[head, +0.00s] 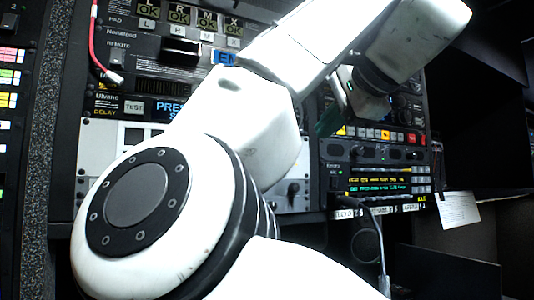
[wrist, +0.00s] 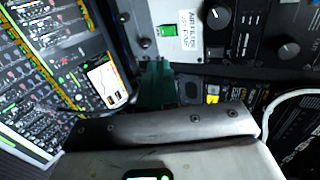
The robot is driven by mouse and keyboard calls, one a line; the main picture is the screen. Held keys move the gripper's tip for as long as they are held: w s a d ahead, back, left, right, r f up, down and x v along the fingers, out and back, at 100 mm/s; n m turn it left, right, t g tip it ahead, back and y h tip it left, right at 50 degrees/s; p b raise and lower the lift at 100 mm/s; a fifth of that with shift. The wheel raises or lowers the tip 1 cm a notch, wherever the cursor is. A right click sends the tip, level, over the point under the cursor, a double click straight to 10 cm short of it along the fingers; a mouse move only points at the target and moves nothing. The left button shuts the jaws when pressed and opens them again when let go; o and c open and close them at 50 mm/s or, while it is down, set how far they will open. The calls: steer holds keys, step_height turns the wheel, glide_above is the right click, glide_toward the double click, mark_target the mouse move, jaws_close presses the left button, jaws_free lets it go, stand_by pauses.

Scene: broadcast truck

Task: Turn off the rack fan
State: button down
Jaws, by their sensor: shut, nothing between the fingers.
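In the wrist view, a small switch lit green (wrist: 167,31) sits on a pale metal panel (wrist: 195,53). A white label (wrist: 188,23) beside it has lettering that seems to begin "AIR"; the rest is hard to read. Which control belongs to the rack fan is not certain. My gripper, with teal fingertips (wrist: 157,82), is shut and empty, just below the switch in the picture and close to the panel; contact cannot be told. In the head view, my gripper (head: 328,120) is partly visible before the rack, and my arm hides much of the pale panel (head: 292,205).
Black knobs (wrist: 288,47) are on the panel right of the switch. A mixing desk (wrist: 60,60) with many controls fills the left of the wrist view. A pale cable (wrist: 285,101) loops at right. In the head view, a red cable (head: 96,45) hangs at upper left.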

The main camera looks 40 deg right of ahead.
steer(key=w+r+p+x, duration=0.1)
steer(key=p+x, duration=0.3)
steer(key=x, duration=0.9)
steer(key=shift+d+r+p, duration=0.15)
steer(key=shift+r+p, duration=0.15)
steer(key=shift+r, duration=0.15)
steer(key=shift+w, duration=0.1)
